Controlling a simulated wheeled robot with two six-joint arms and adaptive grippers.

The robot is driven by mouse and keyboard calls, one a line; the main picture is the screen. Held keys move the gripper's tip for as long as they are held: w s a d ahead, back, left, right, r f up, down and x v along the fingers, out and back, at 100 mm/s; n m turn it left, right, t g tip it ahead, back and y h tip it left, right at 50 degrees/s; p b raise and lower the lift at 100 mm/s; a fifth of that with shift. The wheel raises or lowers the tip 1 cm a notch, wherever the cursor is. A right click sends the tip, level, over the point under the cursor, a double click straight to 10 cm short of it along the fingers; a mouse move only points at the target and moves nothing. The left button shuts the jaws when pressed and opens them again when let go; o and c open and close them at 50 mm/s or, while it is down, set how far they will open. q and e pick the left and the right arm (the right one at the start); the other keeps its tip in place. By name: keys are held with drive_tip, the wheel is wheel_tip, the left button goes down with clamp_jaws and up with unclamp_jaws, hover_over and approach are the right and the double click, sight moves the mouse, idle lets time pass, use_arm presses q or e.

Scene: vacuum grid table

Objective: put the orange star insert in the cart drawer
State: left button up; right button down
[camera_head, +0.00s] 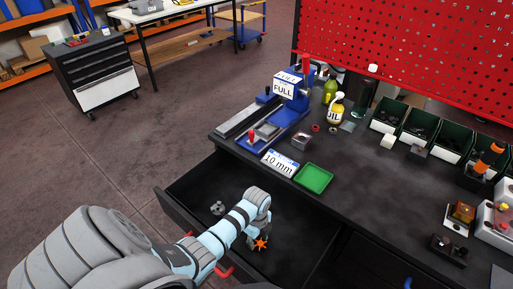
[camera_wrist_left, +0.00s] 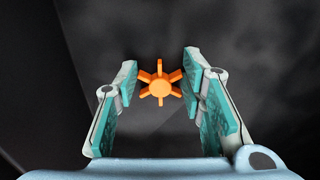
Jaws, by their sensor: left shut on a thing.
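The orange star insert (camera_head: 261,244) is at the tips of my left gripper (camera_head: 258,238), over the inside of an open dark drawer (camera_head: 180,205) under the black worktop. In the left wrist view the star (camera_wrist_left: 160,87) sits between the two teal-padded fingers of my left gripper (camera_wrist_left: 160,85), which is shut on it. I cannot tell whether the star touches the drawer floor. My left arm covers part of the drawer's front. My right gripper is not in view.
A small grey metal part (camera_head: 217,207) lies in the drawer. The worktop (camera_head: 345,180) above holds a green tray (camera_head: 314,179), a "10 mm" sign (camera_head: 280,163), a blue vise-like fixture (camera_head: 290,108) and dark bins (camera_head: 420,128). A black drawer cart (camera_head: 95,72) stands at the back left.

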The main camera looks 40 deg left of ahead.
use_arm(q)
drive_tip(key=shift+w, duration=0.2)
drive_tip(key=o, duration=0.8)
drive_tip(key=shift+f, duration=0.1)
drive_tip(key=shift+o, duration=0.2)
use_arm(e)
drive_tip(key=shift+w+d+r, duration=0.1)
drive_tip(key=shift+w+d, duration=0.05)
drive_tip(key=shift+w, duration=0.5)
use_arm(q)
drive_tip(key=shift+r, duration=0.5)
wheel_tip(320, 180, up, 11)
drive_tip(key=p, duration=0.4)
drive_tip(key=shift+r, duration=0.15)
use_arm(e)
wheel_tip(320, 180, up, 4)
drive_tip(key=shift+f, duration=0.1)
use_arm(q)
drive_tip(key=shift+a, duration=0.1)
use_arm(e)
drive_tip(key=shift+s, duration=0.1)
